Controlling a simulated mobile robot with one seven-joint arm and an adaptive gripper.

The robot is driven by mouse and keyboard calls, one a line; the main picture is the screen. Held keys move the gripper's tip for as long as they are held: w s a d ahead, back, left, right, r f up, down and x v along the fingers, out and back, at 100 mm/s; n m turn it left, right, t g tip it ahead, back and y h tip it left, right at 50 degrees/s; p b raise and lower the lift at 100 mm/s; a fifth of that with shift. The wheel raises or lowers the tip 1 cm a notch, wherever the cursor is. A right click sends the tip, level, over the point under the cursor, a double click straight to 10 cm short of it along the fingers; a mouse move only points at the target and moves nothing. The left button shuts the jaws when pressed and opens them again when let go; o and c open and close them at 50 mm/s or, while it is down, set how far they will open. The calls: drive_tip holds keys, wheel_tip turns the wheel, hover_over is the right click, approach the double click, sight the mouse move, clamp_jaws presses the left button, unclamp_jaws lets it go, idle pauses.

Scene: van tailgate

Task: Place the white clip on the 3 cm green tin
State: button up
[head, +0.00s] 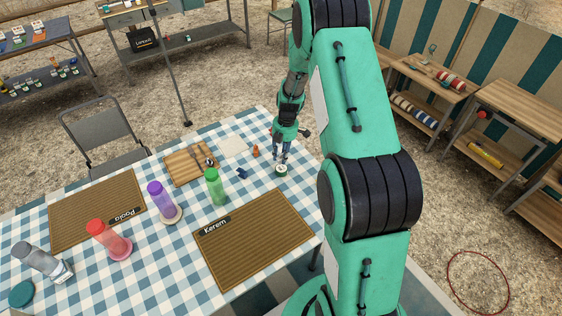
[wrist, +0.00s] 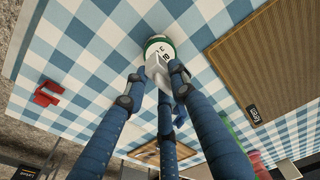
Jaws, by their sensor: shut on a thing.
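The green tin (head: 281,171) stands on the checked cloth near the table's far right edge. In the wrist view the tin (wrist: 158,44) shows a white label with dark print and a green rim. My gripper (head: 281,158) is just above the tin, pointing down. In the wrist view its blue fingers (wrist: 163,80) are shut on the white clip (wrist: 154,66), which lies at the tin's edge in the picture. I cannot tell whether the clip touches the tin. The fingers hide part of the clip.
A blue clip (head: 242,173) and a small orange-brown thing (head: 256,151) lie nearby; a red clip (wrist: 46,93) shows in the wrist view. A green bottle (head: 215,187), a cutting board (head: 188,165) and the Kerem placemat (head: 253,240) are left and in front.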

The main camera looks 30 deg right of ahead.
drive_tip(key=shift+f, duration=0.15)
drive_tip(key=shift+f+b, duration=0.45)
drive_tip(key=shift+f, duration=1.15)
drive_tip(key=shift+f, duration=0.2)
drive_tip(key=o, duration=0.8)
drive_tip(key=shift+o, duration=0.2)
drive_tip(key=shift+r, duration=0.1)
drive_tip(key=r, duration=0.4)
drive_tip(key=d+r+p, duration=0.1)
drive_tip(key=r, duration=0.3)
drive_tip(key=r+p, duration=0.1)
drive_tip(key=r, duration=0.3)
drive_tip(key=shift+s+d, duration=0.1)
drive_tip(key=shift+d, duration=0.1)
drive_tip(key=shift+r, duration=0.15)
